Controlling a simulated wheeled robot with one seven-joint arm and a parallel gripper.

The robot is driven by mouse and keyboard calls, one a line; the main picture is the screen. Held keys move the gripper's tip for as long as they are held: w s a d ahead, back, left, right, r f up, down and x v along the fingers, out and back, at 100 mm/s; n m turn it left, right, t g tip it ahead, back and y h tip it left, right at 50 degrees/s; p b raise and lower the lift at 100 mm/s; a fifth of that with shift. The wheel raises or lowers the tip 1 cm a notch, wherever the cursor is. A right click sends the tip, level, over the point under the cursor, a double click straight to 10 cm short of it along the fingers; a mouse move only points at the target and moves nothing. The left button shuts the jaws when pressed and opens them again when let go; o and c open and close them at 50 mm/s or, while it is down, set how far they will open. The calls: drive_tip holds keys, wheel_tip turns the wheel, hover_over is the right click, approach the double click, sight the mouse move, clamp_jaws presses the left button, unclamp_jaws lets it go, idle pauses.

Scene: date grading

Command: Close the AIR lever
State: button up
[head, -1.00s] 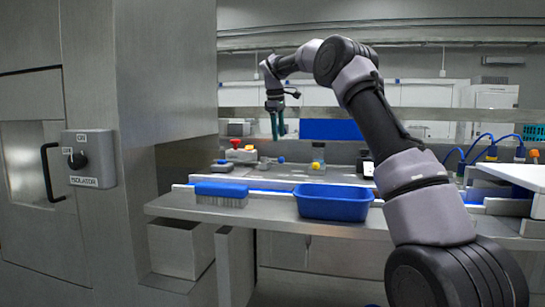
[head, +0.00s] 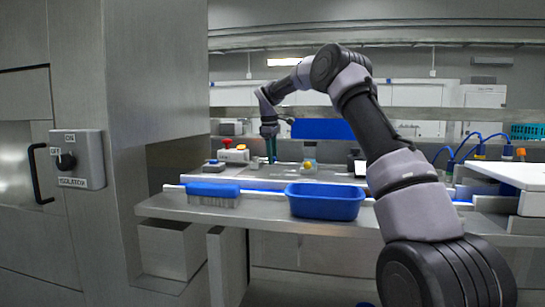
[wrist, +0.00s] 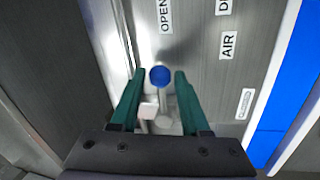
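The AIR lever (wrist: 160,77) shows in the wrist view as a blue ball knob on a pale stem, with its fitting below. The "AIR" label (wrist: 228,45) is on the metal panel to its right, and an "OPEN" label (wrist: 165,16) is above it. My gripper (wrist: 159,84) is open, with one green finger on each side of the knob and visible gaps to both. In the head view my gripper (head: 270,152) is low over the back of the bench, where I cannot make out the lever.
A blue brush (head: 213,193) and a blue tub (head: 325,203) stand at the bench front. A red-button box (head: 232,153) is left of my gripper. An isolator switch box (head: 78,160) is on the cabinet at left. A white box (head: 510,176) is at right.

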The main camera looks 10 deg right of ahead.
clamp_jaws()
idle(1.2)
